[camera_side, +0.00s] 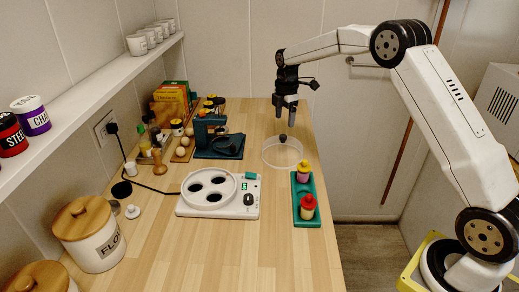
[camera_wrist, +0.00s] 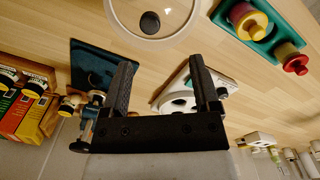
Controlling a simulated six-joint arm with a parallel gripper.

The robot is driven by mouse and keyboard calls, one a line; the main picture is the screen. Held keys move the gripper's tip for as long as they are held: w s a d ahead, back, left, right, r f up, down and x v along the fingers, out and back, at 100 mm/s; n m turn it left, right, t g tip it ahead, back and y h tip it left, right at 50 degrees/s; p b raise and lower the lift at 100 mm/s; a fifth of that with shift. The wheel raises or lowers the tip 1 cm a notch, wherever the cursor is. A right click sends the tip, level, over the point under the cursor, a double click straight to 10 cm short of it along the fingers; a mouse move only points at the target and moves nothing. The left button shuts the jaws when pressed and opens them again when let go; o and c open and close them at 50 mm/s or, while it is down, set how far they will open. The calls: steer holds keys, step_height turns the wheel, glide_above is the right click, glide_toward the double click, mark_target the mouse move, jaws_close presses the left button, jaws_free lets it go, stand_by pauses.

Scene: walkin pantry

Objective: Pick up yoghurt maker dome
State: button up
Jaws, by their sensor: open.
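The yoghurt maker dome (camera_side: 283,156) is a clear, shallow round cover with a dark knob on top. It sits on the wooden counter near the right edge. In the wrist view the dome (camera_wrist: 151,23) is at the top, cut off by the frame edge, with its knob visible. My gripper (camera_side: 286,117) points down above the dome, with a gap between the fingertips and the knob. In the wrist view my gripper (camera_wrist: 161,66) is open with nothing between its fingers. The white yoghurt maker base (camera_side: 246,208) stands on the counter, nearer the side camera and left of the dome.
A green tray (camera_side: 307,222) with two colourful jars stands close to the dome. A dark teal device (camera_side: 218,146) is to its left, beside boxes (camera_side: 172,100) and small items. A flour canister (camera_side: 90,235) stands at front left. The front middle counter is clear.

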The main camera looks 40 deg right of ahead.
mark_target(283, 135)
steer(key=shift+w+d+f+n, duration=0.1)
steer(key=shift+w+d+n, duration=0.4)
steer(key=shift+d, duration=0.1)
steer(key=shift+f, duration=1.3)
steer(key=shift+a+f, duration=0.15)
steer(key=shift+f, duration=2.45)
steer(key=shift+w, duration=0.1)
jaws_close()
